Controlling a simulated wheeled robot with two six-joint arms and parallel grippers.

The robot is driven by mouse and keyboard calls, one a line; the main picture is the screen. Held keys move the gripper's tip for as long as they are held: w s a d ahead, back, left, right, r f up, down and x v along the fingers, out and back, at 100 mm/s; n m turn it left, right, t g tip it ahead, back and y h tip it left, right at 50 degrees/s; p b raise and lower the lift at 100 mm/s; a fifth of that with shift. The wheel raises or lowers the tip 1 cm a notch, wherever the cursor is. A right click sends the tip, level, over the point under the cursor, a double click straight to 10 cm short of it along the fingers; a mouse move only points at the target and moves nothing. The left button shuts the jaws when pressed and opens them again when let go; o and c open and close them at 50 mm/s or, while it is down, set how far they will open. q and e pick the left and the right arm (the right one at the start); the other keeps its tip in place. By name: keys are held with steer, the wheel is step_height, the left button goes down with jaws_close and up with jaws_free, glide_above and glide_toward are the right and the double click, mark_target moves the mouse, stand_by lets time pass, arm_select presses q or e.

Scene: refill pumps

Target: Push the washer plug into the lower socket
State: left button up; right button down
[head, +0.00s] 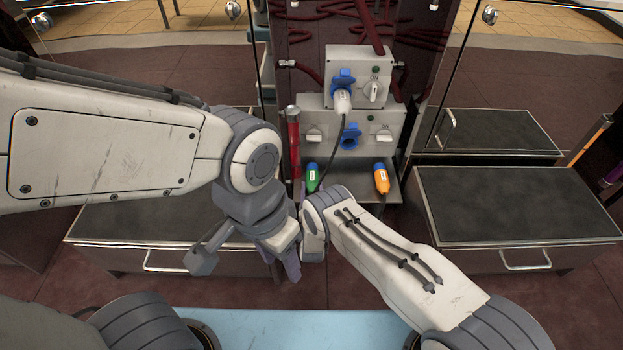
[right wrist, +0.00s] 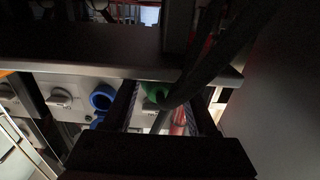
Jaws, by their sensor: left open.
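The washer plug is not marked legibly, so I cannot tell which plug it is. A green plug (head: 312,177) and an orange plug (head: 381,179) stand on the small shelf below the boxes. The lower socket (head: 351,136) is blue and empty; it also shows in the right wrist view (right wrist: 103,98). A white plug (head: 342,102) sits in the blue upper socket (head: 343,78). My right gripper (right wrist: 168,94) is open, its fingers pointing toward the green plug (right wrist: 153,88); I see no clear grip. My left gripper (head: 247,264) is open and empty, low in front of the shelf.
The lower box (head: 308,115) carries knobs beside its socket. A red cylinder (head: 293,140) stands left of it. A black cable crosses close to the right wrist camera. Dark-topped drawer cabinets (head: 515,205) flank the shelf.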

steer(key=shift+s+r, duration=0.1)
steer(key=shift+s+p, duration=0.7)
steer(key=shift+s, duration=0.3)
steer(key=shift+s+p, duration=0.95)
steer(key=shift+s, duration=0.95)
steer(key=shift+r+p, duration=1.35)
steer(key=shift+r, duration=0.1)
